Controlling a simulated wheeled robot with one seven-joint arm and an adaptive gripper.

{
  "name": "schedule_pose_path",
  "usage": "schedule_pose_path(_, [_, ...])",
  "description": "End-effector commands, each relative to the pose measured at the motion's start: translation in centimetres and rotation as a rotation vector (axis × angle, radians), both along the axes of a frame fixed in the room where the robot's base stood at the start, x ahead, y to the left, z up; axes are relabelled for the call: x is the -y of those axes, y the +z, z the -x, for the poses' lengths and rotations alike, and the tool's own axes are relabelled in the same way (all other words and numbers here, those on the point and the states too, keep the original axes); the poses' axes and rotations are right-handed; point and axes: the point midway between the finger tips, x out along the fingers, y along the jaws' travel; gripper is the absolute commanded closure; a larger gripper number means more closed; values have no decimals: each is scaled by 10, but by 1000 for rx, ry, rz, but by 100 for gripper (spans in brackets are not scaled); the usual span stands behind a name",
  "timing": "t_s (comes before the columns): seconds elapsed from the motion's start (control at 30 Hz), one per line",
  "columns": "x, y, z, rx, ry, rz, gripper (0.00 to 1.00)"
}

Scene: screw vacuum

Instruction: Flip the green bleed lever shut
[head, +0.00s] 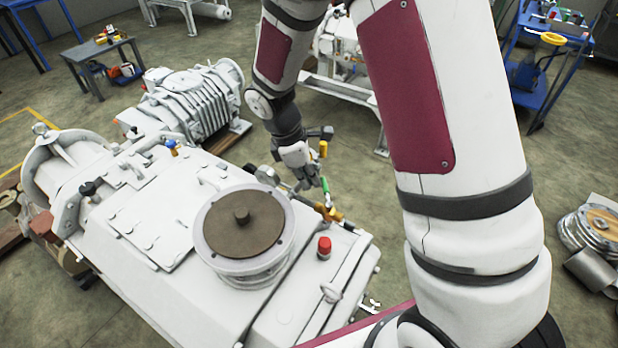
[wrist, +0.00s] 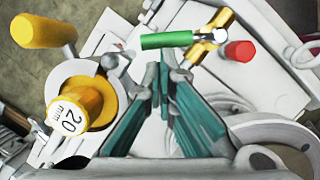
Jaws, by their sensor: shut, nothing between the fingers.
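The green bleed lever (wrist: 168,40) is a short green grip joined to a brass valve (wrist: 212,30) in the wrist view. In the head view the lever (head: 325,185) rises, tilted, from the brass valve (head: 330,212) at the machine's far right edge. My gripper (wrist: 172,62) has its teal fingers shut, with nothing held. Its tips are just below the lever in the wrist view; I cannot tell whether they touch it. In the head view my gripper (head: 312,182) is just left of the lever and partly blends with the white parts behind.
A red cap (head: 324,247) stands on the white machine, close to the valve. A round brown-topped flange (head: 242,222) stands to the left. The wrist view shows a yellow knob marked 20 mm (wrist: 80,105) and a yellow handle (wrist: 45,32) at left.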

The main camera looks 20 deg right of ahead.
Motion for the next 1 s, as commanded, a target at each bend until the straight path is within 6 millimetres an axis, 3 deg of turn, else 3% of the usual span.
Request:
schedule_pose_path(0.27, [-2, 7, -1, 2, 1, 0, 100])
schedule_pose_path(0.7, [-25, 85, -8, 5, 0, -2, 100])
schedule_pose_path(1.0, [-34, 113, -9, 1, 0, -1, 100])
